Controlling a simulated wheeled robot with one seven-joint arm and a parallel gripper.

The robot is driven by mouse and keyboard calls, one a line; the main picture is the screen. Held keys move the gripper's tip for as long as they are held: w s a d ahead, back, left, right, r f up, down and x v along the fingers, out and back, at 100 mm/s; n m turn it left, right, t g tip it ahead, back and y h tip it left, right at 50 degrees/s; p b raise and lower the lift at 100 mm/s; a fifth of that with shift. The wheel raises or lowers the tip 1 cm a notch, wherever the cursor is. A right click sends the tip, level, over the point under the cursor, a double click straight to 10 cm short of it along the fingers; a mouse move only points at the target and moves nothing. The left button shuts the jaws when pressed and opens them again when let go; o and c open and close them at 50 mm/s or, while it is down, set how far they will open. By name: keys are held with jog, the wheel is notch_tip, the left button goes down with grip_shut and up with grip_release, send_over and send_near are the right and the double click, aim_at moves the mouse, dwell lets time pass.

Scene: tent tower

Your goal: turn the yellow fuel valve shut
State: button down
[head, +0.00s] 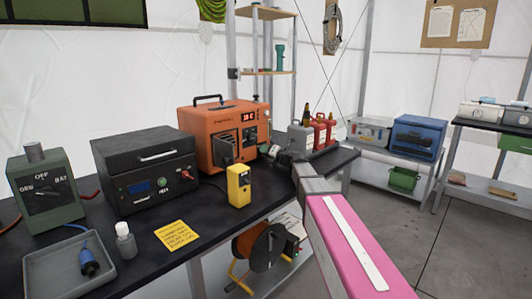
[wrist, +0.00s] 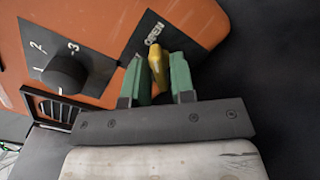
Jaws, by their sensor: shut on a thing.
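The yellow fuel valve (wrist: 156,64) is a small lever on a dark plate on the orange machine (wrist: 90,22). In the wrist view, the word OPEN is on the plate just above the lever's top end. My gripper (wrist: 159,74) has its green fingers on either side of the lever and is shut on it. In the head view, the orange machine (head: 205,122) stands on the black table, with my gripper (head: 268,150) at its right side. The valve is hidden there.
A black knob (wrist: 67,73) marked 1, 2, 3 is left of the valve. On the black table (head: 205,212) are a dark box (head: 145,170), a yellow meter (head: 239,186) and a green switch box (head: 45,190). Red and grey bottles (head: 320,132) stand behind my arm.

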jog(key=shift+n, duration=0.3)
jog(key=n, duration=0.8)
jog(key=shift+n, duration=0.4)
jog(key=n, duration=0.4)
jog(key=shift+n, duration=0.3)
jog(key=shift+d+n, duration=0.1)
jog(key=shift+n, duration=1.8)
jog(key=c, duration=1.2)
grip_release()
